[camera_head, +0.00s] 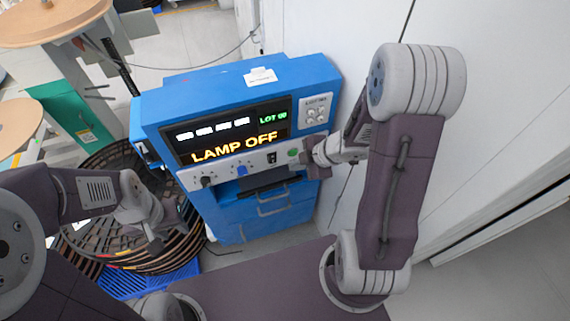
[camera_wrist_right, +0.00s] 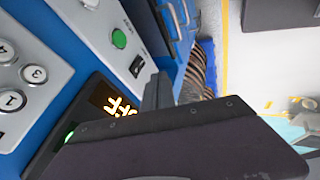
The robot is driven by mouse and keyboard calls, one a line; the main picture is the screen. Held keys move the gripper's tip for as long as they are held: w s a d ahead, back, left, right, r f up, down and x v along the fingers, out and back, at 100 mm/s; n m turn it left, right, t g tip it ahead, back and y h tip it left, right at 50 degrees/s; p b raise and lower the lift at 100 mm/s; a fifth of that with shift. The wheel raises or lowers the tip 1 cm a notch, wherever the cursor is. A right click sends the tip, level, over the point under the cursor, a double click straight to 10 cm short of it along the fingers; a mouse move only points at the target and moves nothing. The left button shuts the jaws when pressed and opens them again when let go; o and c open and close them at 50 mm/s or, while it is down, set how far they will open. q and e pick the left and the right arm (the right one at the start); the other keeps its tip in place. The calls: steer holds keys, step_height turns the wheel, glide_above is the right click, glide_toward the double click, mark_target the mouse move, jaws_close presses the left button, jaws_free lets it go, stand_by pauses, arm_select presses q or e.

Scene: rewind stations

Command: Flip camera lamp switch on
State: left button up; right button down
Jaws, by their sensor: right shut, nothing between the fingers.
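The blue station (camera_head: 225,85) has a dark display (camera_head: 231,131) that reads LAMP OFF. In the right wrist view the switch (camera_wrist_right: 137,66) shows beside the green button (camera_wrist_right: 119,38). My right gripper (camera_head: 308,160) is shut and empty, just right of the green button; its dark fingers (camera_wrist_right: 158,90) appear close to the switch, contact unclear. My left gripper (camera_head: 165,228) hangs away from the panel at lower left, jaw state unclear.
A keypad (camera_head: 316,109) is right of the display, and a black knob (camera_head: 207,180) is at the strip's left end. A white wall rises close at right.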

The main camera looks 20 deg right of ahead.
mark_target(270, 163)
steer(key=w+a+f+b, duration=0.1)
steer(key=w+f, duration=0.1)
steer(key=w+a+f+b, duration=0.1)
steer(key=w+f, duration=0.2)
steer(key=w+a+f, duration=0.1)
steer(key=w+f, duration=0.2)
steer(key=shift+a+b, duration=0.3)
steer(key=shift+b, duration=0.1)
steer(key=shift+w+f+b, duration=0.15)
steer(key=shift+f+b, duration=0.1)
steer(key=shift+b, duration=0.2)
steer(key=shift+r+p, duration=0.45)
steer(key=shift+r, duration=0.05)
steer(key=shift+r+p, duration=0.6)
